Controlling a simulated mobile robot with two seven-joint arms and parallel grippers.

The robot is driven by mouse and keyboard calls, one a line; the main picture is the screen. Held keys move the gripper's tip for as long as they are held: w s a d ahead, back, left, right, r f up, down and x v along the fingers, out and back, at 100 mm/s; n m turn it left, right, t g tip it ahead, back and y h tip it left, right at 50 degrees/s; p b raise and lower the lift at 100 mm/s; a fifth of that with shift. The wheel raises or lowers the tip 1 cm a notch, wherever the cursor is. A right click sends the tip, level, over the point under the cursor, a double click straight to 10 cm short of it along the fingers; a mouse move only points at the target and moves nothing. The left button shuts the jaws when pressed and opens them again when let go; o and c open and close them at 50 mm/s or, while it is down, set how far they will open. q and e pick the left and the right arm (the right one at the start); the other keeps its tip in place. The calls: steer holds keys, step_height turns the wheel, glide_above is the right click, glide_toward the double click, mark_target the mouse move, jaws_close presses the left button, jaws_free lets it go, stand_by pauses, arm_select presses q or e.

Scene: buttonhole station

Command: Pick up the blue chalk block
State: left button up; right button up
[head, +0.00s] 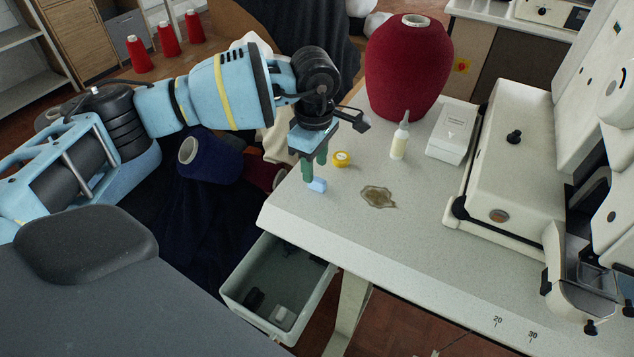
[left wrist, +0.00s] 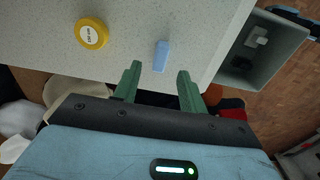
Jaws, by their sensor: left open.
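The blue chalk block (head: 317,185) lies on the pale speckled table (head: 420,240) near its left edge in the head view. In the left wrist view the block (left wrist: 161,56) stands out as a small light-blue bar, ahead of the fingertips and between their lines. My left gripper (head: 314,172) points down at the block with green fingers. In the left wrist view its two fingers (left wrist: 158,70) are spread apart with nothing between them. I cannot tell how high the tips are above the table. My right gripper is not in view.
A yellow tape measure (head: 341,159) lies close to the block. A glue bottle (head: 400,137), a white box (head: 452,131), a brown translucent piece (head: 377,197) and a big red thread cone (head: 408,68) are farther off. An open drawer (head: 236,292) hangs below the table edge.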

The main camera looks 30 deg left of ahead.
mark_target(317, 184)
arm_select(q)
steer(key=shift+a+f, duration=0.15)
steer(key=shift+f, duration=2.1)
jaws_close()
